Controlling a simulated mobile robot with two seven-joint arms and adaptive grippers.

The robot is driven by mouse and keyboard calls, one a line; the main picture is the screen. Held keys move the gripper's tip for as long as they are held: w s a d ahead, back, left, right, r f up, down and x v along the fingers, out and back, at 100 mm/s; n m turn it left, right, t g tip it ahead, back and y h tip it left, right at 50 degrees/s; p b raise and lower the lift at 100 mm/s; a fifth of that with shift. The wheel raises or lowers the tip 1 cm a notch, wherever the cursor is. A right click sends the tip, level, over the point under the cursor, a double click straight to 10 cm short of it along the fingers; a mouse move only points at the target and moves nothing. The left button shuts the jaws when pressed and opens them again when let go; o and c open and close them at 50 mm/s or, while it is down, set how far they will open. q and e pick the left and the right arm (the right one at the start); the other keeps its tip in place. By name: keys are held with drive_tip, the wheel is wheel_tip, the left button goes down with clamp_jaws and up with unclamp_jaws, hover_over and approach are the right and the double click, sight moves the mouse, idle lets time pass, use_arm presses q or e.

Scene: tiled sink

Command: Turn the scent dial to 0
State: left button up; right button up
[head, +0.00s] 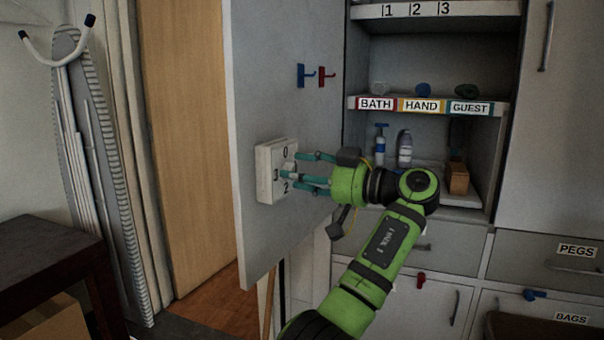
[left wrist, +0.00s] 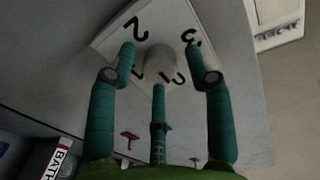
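The scent dial is a white square plate (head: 264,176) on the inner face of the open grey cabinet door. It has a 0 at the top, a 3 at the left and a 2 at the bottom. Its round pale knob (left wrist: 159,64) sits at the plate's middle in the left wrist view. My left gripper (head: 295,170) is at the dial, its three teal fingers (left wrist: 160,70) spread around the knob with visible gaps beside it. I cannot tell which number the knob points to. My right gripper is not in view.
The grey door (head: 262,95) bears a blue hook (head: 304,75) and a red hook (head: 325,76). Behind my arm, the cabinet shelf (head: 475,112) is labelled BATH, HAND and GUEST, with bottles (head: 405,148) below. An ironing board (head: 75,130) stands at the left.

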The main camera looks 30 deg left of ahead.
use_arm(q)
drive_tip(key=d, duration=1.2)
drive_tip(key=shift+w, duration=0.4)
drive_tip(key=shift+f, duration=0.1)
